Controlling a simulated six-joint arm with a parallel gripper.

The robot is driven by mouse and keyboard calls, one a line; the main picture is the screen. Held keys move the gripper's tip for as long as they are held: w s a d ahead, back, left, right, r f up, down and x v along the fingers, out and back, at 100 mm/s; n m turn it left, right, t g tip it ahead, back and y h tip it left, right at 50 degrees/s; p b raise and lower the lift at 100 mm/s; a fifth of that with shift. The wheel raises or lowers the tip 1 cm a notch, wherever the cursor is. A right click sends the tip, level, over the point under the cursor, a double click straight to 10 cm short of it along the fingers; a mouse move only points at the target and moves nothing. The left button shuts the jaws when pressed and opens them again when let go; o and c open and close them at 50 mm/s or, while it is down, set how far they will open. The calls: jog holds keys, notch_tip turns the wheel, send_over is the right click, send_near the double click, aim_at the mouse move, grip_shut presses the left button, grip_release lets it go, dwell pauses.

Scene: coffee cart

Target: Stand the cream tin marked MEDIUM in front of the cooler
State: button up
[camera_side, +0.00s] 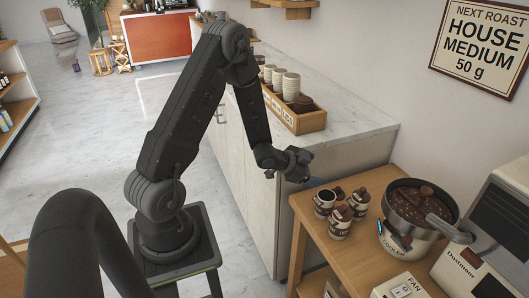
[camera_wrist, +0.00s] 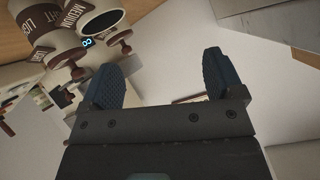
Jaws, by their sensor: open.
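Several cream tins with brown bands stand close together on the wooden cart. In the wrist view, a tin marked MEDIUM (camera_wrist: 72,16) is at the upper left, with a dark round opening at its end. A tin marked LIGHT (camera_wrist: 40,24) is beside it. In the side view, one tin has an open dark top (camera_side: 325,202) and others have brown lids; their labels are too small to read. The cooler (camera_side: 405,238) is a metal pan to their right. My gripper (camera_side: 288,172) is open and empty, above and left of the tins. Its fingers (camera_wrist: 162,82) show nothing between them.
The cart top (camera_side: 308,196) is crowded around the tins and cooler. Behind is a counter (camera_side: 355,122) with a wooden tray (camera_side: 305,121) of cups. A wall sign (camera_side: 482,45) reads HOUSE MEDIUM 50 g.

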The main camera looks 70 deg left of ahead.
jog(key=s+d+r+n+g+y, duration=0.1)
jog(key=d+r+g+y, duration=0.15)
jog(key=r, duration=0.85)
jog(key=s+d+r+n+g, duration=0.2)
jog(key=s+d+r+n, duration=0.1)
jog(key=s+d+r, duration=0.7)
jog(key=shift+s+r, duration=0.35)
jog(key=shift+s, duration=0.85)
jog(key=shift+o, duration=0.4)
jog(key=s+d+r+g+h, duration=0.2)
jog(key=s+d, duration=0.2)
jog(key=s, duration=0.5)
jog(key=shift+d+n, duration=0.3)
jog(key=shift+d, duration=0.1)
